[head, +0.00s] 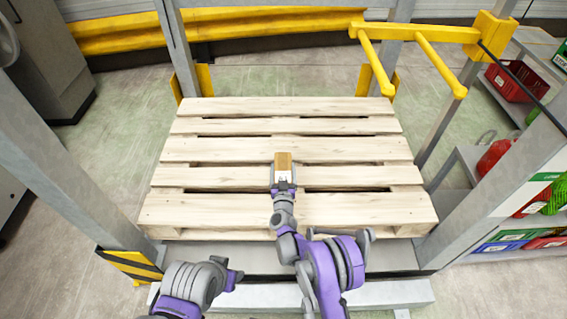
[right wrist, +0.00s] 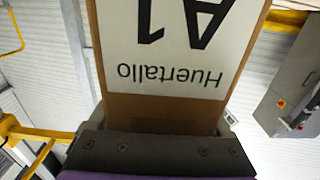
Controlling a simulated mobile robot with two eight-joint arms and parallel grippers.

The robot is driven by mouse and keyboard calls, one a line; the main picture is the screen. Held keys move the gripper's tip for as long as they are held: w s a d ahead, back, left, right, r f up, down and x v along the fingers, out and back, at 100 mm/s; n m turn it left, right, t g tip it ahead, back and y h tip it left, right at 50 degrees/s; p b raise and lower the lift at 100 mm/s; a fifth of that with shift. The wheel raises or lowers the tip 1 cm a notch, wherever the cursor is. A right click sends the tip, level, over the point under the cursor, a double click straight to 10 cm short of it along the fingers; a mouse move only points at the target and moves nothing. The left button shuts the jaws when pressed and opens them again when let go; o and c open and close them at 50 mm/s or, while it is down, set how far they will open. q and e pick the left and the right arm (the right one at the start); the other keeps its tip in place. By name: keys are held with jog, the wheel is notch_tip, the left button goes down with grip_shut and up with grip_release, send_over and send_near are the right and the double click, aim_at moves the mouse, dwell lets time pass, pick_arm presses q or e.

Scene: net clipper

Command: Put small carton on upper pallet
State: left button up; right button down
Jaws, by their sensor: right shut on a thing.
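The small carton (head: 283,160) is brown cardboard, over the middle of the wooden pallet (head: 240,212) in the head view. My right gripper (head: 284,182) is shut on the carton. In the right wrist view the carton (right wrist: 112,60) fills the middle, with a white label reading "Huertallo A1" upside down. I cannot tell whether the carton touches the slats or is held above them. My left arm shows at the bottom of the head view, but its fingers cannot be made out clearly.
Grey posts (head: 75,160) stand at both sides of the pallet. A yellow bar frame (head: 420,35) juts in at the upper right. A shelf with a red crate (head: 510,82) and other goods is at the right. The pallet's slats around the carton are bare.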

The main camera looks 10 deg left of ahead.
jog(key=shift+f+b, duration=0.3)
jog(key=shift+f, duration=1.7)
jog(key=shift+f, duration=0.15)
grip_release()
jog(key=shift+s+r, duration=0.15)
jog(key=shift+r, duration=0.05)
jog(key=s+d, duration=0.2)
jog(key=s, duration=0.9)
jog(key=shift+s+d, duration=0.2)
jog(key=shift+s, duration=0.1)
